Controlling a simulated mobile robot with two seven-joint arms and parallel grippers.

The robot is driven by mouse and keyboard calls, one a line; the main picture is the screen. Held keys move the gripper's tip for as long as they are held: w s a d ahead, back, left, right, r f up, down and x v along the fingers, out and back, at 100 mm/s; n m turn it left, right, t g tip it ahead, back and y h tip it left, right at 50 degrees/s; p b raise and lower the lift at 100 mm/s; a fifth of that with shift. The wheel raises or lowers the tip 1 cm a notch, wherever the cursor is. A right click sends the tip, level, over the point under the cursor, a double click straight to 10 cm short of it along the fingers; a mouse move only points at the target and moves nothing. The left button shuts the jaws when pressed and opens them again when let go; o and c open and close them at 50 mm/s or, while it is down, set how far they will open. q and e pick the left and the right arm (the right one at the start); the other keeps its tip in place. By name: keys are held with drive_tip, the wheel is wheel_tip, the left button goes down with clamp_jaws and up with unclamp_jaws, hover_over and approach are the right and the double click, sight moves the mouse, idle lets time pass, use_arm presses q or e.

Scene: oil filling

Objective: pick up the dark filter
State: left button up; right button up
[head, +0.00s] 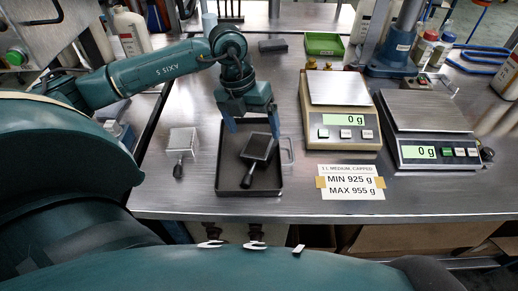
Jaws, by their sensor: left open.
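The dark filter (257,149) is a dark square with a metal rim and a black handle. It lies tilted in a black tray (222,172), its handle pointing down toward the tray's near side. My left gripper (253,130) is open and points down over the tray, at the far edge of the filter. Its two fingers are spread, one to each side of the filter's upper part. I cannot tell how high the fingertips are above it. My right gripper is not in view.
A lighter metal filter (183,141) with a black handle lies left of the tray. Two scales, a beige one (341,133) and a grey one (434,150), stand to the right. A weight-limit card (350,182) lies in front. A green bin (324,43) stands at the back.

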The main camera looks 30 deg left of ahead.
sight(258, 146)
use_arm(q)
drive_tip(key=shift+a+p+x, duration=0.2)
drive_tip(key=shift+p+x, duration=0.1)
drive_tip(key=shift+x, duration=2.45)
drive_tip(key=shift+w, duration=0.1)
drive_tip(key=shift+c, duration=0.2)
drive_tip(key=c, duration=1.2)
